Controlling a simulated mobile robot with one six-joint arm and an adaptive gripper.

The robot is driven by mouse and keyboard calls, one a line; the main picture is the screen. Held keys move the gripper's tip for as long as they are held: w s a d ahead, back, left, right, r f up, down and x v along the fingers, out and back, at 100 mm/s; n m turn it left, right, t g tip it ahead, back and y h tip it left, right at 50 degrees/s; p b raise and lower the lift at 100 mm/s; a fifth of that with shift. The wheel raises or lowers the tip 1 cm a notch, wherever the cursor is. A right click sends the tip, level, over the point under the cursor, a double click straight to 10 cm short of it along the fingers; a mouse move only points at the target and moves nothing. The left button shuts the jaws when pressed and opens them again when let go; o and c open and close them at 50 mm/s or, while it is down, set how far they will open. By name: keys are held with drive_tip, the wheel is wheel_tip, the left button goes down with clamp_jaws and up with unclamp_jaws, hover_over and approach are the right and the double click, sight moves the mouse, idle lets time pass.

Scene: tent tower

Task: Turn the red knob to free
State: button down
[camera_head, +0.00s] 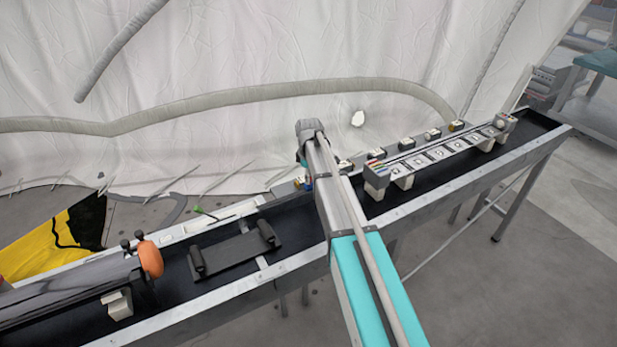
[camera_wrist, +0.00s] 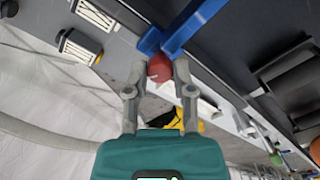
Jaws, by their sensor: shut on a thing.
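The red knob (camera_wrist: 160,67) is a small round piece between my fingertips in the wrist view. Blue bars (camera_wrist: 184,32) meet in an angle right behind it, on or near the metal rim. My gripper (camera_wrist: 160,70) has one finger on each side of the knob and is shut on it. Any mark on the knob and how far it is turned cannot be read. In the head view my arm crosses the trough and hides the knob and my fingers.
A long dark trough (camera_head: 376,205) with metal rims runs across the head view. In it stand a black bracket (camera_head: 236,252), an orange knob (camera_head: 150,260) and a panel of square plates (camera_head: 440,158). Small labelled blocks (camera_head: 407,144) line the rear rim. A white tent wall (camera_head: 230,50) hangs behind.

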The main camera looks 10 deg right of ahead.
drive_tip(key=shift+n, duration=1.3)
drive_tip(key=shift+c, duration=2.3)
unclamp_jaws()
